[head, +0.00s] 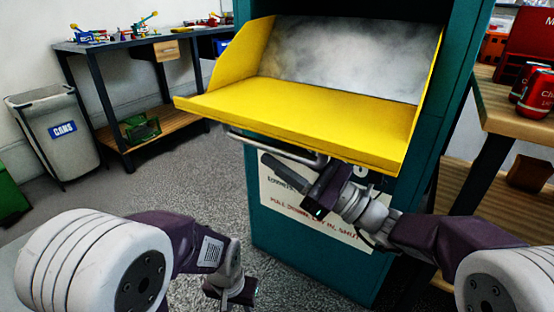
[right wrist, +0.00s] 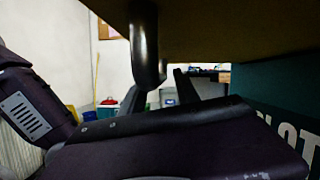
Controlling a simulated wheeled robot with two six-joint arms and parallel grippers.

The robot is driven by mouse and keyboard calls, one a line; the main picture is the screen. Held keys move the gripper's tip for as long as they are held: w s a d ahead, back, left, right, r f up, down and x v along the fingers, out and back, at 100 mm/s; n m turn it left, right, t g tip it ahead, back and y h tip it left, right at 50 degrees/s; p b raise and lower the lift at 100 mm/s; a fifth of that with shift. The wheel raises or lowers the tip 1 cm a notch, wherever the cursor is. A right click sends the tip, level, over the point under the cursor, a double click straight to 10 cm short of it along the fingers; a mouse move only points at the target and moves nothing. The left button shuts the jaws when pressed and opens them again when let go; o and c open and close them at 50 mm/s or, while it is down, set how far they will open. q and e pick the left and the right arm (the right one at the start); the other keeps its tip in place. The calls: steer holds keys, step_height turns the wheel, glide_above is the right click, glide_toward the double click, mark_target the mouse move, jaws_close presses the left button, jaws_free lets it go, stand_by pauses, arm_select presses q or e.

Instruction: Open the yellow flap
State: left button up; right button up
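The yellow flap (head: 300,103) is swung down and out from the teal bin (head: 296,247), a broad tray with side walls in front of a cloudy grey panel. A grey metal bar handle (head: 277,149) runs under its front edge; in the right wrist view the handle (right wrist: 145,45) hangs dark from the underside. My right gripper (head: 292,178) is below the flap, just under the handle. Its fingers look apart, with the bar above them and not clearly between them. My left gripper (head: 232,292) hangs low, away from the flap; its fingers are not clear.
A wooden-topped table with red cans (head: 536,92) stands close on the right. At the back left are a workbench (head: 160,42) with toys and a grey CANS bin (head: 60,130). Grey carpet (head: 190,180) lies free left of the teal bin.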

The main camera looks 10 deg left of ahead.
steer(key=shift+w+a+r, duration=0.15)
steer(key=shift+a+r, duration=0.15)
steer(key=shift+a, duration=0.3)
jaws_close()
steer(key=shift+f, duration=0.1)
stand_by(0.9)
